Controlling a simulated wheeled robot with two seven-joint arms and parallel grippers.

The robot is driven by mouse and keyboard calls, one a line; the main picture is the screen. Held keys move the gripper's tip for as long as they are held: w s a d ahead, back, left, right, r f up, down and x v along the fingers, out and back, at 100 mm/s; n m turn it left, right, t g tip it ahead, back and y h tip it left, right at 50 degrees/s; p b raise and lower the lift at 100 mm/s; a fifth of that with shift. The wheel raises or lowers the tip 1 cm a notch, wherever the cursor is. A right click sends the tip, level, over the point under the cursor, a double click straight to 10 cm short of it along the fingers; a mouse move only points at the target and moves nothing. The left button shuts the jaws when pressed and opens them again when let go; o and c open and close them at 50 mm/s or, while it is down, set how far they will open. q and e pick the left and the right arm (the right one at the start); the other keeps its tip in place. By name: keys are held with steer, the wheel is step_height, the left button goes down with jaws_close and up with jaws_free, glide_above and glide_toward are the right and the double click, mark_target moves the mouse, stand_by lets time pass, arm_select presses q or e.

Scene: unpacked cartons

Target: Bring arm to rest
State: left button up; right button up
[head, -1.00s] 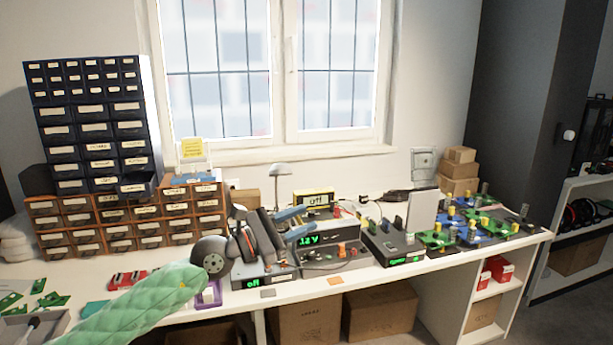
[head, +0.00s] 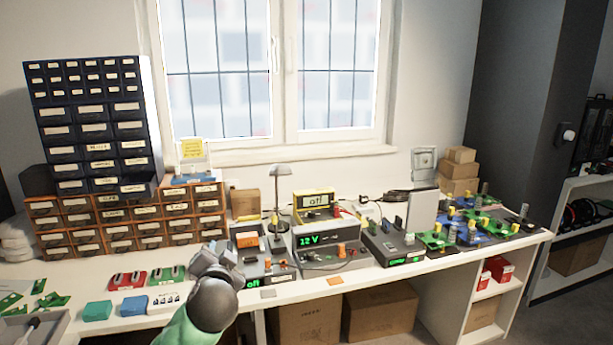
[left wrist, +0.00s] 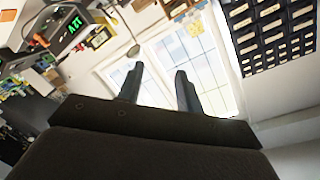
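My left arm, in a green sleeve, comes up from the bottom edge in the head view. My left gripper (head: 222,258) is over the front of the workbench (head: 290,291), just left of the "off" device (head: 262,267). In the head view it is foreshortened and its fingertips are hard to make out. In the left wrist view its two dark fingers (left wrist: 158,72) stand apart with nothing between them, and the window shows behind. My right gripper is in neither view.
Drawer cabinets (head: 93,125) stand at the back left. The 12 V supply (head: 329,245) and green circuit boards (head: 435,240) cover the bench to the right. Red and green blocks (head: 128,280) and a teal block (head: 97,311) lie left of my gripper. Cartons (head: 380,313) are under the bench.

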arm_select(q)
steer(key=s+d+f+n+g+h, duration=0.15)
steer(key=s+f+g, duration=0.25)
steer(key=s+f, duration=0.55)
steer(key=s+d+f+n+g+h, duration=0.1)
steer(key=s+d+f+g+h, duration=0.4)
steer(key=f, duration=0.7)
steer(key=s+f+n+g, duration=0.1)
steer(key=s+f+g, duration=0.1)
steer(key=s+f, duration=0.7)
steer(key=s+f+g+y, duration=0.1)
steer(key=s+f+g, duration=0.1)
steer(key=s+f, duration=0.7)
steer(key=s, duration=0.8)
steer(key=shift+a+n+g, duration=0.3)
steer(key=shift+n+g, duration=0.05)
steer(key=shift+g, duration=0.05)
